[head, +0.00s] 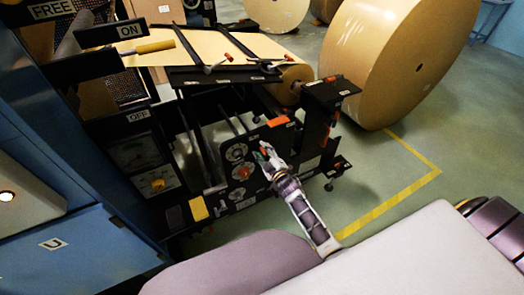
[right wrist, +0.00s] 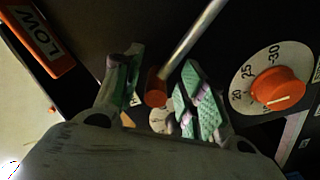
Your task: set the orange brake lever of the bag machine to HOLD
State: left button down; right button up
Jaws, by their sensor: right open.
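The bag machine (head: 222,140) stands at the centre of the head view. My right gripper (head: 264,157) is at its dark front panel; the wrist view shows its green-padded fingers (right wrist: 160,92) apart. Between or just beyond them is an orange end (right wrist: 155,87) on a metal rod (right wrist: 195,35), which looks like the brake lever; I cannot tell whether the fingers touch it. In the head view the gripper hides this spot. No HOLD mark is readable. My left gripper is not in view.
A big kraft roll (head: 385,60) stands behind, and a yellow floor line (head: 395,205) lies right.

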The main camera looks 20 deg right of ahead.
jog(key=s, duration=1.1)
jog(key=shift+d, duration=0.45)
dwell(0.4)
